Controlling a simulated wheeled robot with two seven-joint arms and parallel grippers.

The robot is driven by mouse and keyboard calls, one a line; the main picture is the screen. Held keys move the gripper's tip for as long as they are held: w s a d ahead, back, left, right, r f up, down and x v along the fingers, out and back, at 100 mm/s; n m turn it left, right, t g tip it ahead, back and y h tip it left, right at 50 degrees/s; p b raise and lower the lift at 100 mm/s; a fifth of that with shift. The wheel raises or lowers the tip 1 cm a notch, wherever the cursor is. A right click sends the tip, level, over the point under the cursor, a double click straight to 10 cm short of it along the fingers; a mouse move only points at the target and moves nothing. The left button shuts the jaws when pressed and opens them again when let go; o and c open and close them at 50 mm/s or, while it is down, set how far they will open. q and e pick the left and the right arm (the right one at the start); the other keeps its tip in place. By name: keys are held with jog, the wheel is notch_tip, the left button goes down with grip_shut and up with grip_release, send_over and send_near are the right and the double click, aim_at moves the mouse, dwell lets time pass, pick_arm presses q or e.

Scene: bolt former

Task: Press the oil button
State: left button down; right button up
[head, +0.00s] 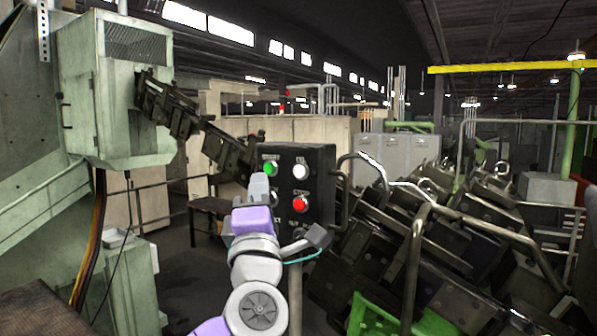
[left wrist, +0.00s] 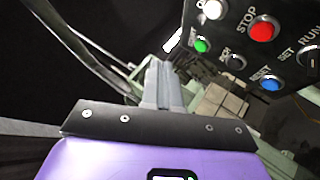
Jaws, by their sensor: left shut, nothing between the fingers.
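A black control box (head: 322,180) stands in the middle of the head view. A white button (head: 301,170) sits at its upper right, under a short label that seems to read OIL. The white button also shows at the top of the left wrist view (left wrist: 212,9). A green button (head: 270,168) is to its left and a red stop button (head: 299,204) below it. My left gripper (head: 259,180) is shut and empty, pointing up in front of the box's left side and hiding part of it. Its fingers show in the left wrist view (left wrist: 158,80), left of the buttons. My right gripper is not in view.
A blue button (left wrist: 268,82), a black button (left wrist: 232,60) and a set/run switch (left wrist: 312,60) are on the panel. Bent metal rails (head: 412,265) and dark machine blocks (head: 390,230) crowd the right. A green machine cabinet (head: 120,90) stands at left.

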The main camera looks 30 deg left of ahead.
aim_at(300, 171)
pick_arm(q)
jog(key=shift+w+d+p, duration=0.15)
jog(key=shift+w+p, duration=0.6)
jog(key=shift+w, duration=1.5)
jog(key=shift+w+d+p, duration=0.15)
jog(key=shift+w+p, duration=0.55)
jog(key=shift+w, duration=1.5)
jog(key=shift+w, duration=0.1)
jog(key=shift+w, duration=0.3)
jog(key=shift+w, duration=0.4)
jog(key=shift+s, duration=0.15)
jog(key=shift+s+b, duration=0.65)
jog(key=shift+s, duration=0.05)
